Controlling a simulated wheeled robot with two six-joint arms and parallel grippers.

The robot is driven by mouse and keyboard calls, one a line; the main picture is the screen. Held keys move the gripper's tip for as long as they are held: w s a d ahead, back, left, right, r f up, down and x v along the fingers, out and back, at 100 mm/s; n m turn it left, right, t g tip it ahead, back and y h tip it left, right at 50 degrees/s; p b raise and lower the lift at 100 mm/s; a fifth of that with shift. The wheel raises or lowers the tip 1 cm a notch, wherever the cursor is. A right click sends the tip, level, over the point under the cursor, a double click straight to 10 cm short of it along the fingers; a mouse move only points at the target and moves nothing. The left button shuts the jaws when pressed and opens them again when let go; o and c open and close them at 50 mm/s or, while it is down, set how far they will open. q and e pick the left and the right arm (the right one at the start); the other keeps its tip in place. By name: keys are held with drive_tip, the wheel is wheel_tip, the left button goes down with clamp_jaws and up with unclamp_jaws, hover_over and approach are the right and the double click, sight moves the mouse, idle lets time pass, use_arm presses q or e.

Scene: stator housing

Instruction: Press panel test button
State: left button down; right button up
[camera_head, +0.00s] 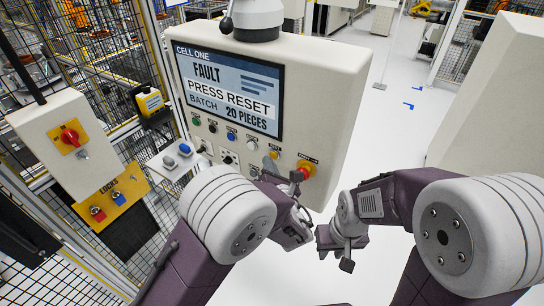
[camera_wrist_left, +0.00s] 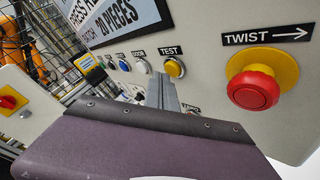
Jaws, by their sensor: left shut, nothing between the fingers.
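The control panel (camera_head: 345,75) stands ahead with its screen (camera_head: 230,90) reading FAULT, PRESS RESET, BATCH 20 PIECES. The yellow-rimmed test button (camera_head: 275,154) sits near the right end of the button row. In the left wrist view the test button (camera_wrist_left: 175,67) is under its TEST label. My left gripper (camera_head: 270,167) is shut and empty, its tips close to the panel just below and left of that button (camera_wrist_left: 162,80). I cannot tell whether they touch. My right gripper (camera_head: 335,257) looks open and empty, low and away from the panel.
The red emergency stop (camera_wrist_left: 253,90) on its yellow base is right of the test button. The white door button (camera_wrist_left: 142,66) is on its left. A switch box (camera_head: 60,135) and locks plate (camera_head: 110,197) stand at left by the mesh fence.

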use_arm(q)
drive_tip(key=shift+w+d, duration=0.25)
drive_tip(key=shift+w, duration=0.1)
idle(0.4)
drive_tip(key=s+a+b, duration=0.1)
drive_tip(key=s+a, duration=0.3)
drive_tip(key=s, duration=0.2)
drive_tip(key=shift+s+a, duration=0.2)
drive_tip(key=shift+a, duration=0.1)
idle(0.5)
idle(0.5)
